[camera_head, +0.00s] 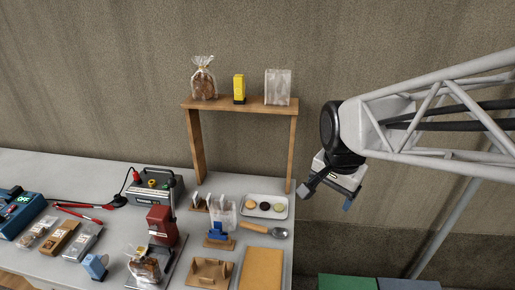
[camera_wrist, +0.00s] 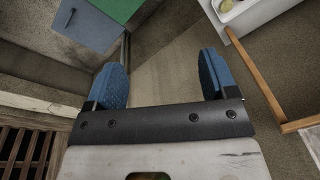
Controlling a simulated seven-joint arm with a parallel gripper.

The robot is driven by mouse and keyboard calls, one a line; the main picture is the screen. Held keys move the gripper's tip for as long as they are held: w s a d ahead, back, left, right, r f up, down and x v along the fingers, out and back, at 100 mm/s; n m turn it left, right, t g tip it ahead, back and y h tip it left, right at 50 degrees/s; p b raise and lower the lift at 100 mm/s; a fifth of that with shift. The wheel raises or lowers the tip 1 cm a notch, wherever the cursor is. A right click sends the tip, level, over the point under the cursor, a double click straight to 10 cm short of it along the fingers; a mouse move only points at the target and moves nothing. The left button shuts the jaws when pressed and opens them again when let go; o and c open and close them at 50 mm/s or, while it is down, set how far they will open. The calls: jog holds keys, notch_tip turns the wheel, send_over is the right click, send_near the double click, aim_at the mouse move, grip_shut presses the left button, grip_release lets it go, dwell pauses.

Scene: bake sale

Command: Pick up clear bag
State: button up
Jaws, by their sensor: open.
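Several clear bags are in the head view. One holding brown baked goods and tied at the neck (camera_head: 203,82) stands on the left of the shelf. A flat-topped, cloudy clear bag (camera_head: 278,87) stands on the shelf's right. An open clear bag (camera_head: 222,214) stands on the table below. Another with brown contents (camera_head: 146,266) sits near the table's front. Which one the task means I cannot tell. My gripper (camera_head: 327,197) is right of the table, apart from all the bags. In the wrist view its blue fingers (camera_wrist: 162,78) are spread with nothing between them.
The wooden shelf (camera_head: 235,104) also holds a yellow box (camera_head: 239,88); its right post stands between the bags and my gripper. A white tray of cookies (camera_head: 250,199), a scoop (camera_head: 278,233) and a red device (camera_head: 161,226) crowd the table. Green and grey surfaces (camera_head: 345,283) lie low right.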

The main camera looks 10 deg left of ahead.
jog(key=w+a+f+m+g, duration=0.1)
jog(key=w+a+f+m, duration=0.25)
jog(key=a, duration=0.35)
jog(key=w+a+f+m, duration=0.2)
jog(key=w+a+f, duration=0.1)
jog(key=w+a, duration=0.3)
jog(key=m, duration=0.6)
send_near(224, 216)
jog(key=shift+g, duration=0.4)
jog(key=w+a+f, duration=0.1)
jog(key=w+f, duration=0.1)
jog(key=w, duration=0.1)
jog(key=shift+a+f, duration=0.1)
jog(key=shift+a, duration=0.3)
jog(key=shift+f, duration=1.3)
jog(key=shift+f, duration=0.1)
jog(key=shift+d+f, duration=0.15)
jog(key=shift+f, duration=1.1)
jog(key=shift+d+f, duration=0.15)
jog(key=shift+f, duration=1.1)
jog(key=shift+c, duration=0.3)
jog(key=c, duration=0.6)
